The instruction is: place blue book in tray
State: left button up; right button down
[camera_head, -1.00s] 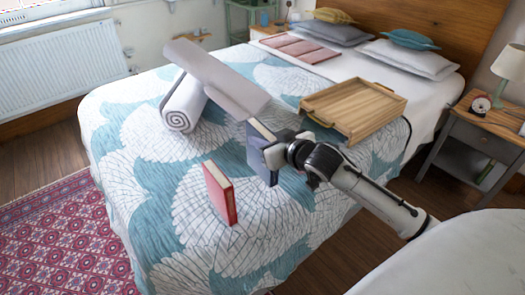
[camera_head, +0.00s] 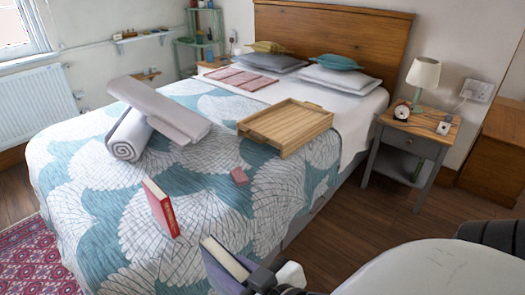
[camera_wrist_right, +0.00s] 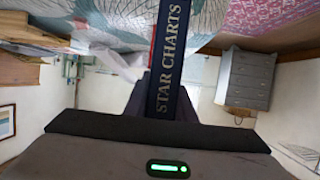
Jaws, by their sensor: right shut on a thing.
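The blue book (camera_head: 222,272) is in my right gripper (camera_head: 252,281), low at the bottom middle of the head view, near the bed's front right edge. Its pale page edges face up there. In the right wrist view its dark blue spine (camera_wrist_right: 172,70) reads "STAR CHARTS" and sits between the fingers of the right gripper (camera_wrist_right: 165,108). The right gripper is shut on the book. The wooden tray (camera_head: 262,133) lies on the bed farther back, apart from the book, and looks empty. My left gripper is not in view.
A red book (camera_head: 162,209) stands upright on the bed (camera_head: 200,215). A small pink item (camera_head: 239,176) lies between it and the tray. A grey roll and slab (camera_head: 160,110) lie at left. A nightstand (camera_head: 415,135) with lamp and clock stands right of the bed.

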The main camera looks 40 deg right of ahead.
aim_at(294, 120)
jog(key=u, duration=2.85)
jog(key=k, duration=2.65)
jog(key=z, duration=2.35)
jog(key=i, duration=0.5)
jog(key=u, duration=0.05)
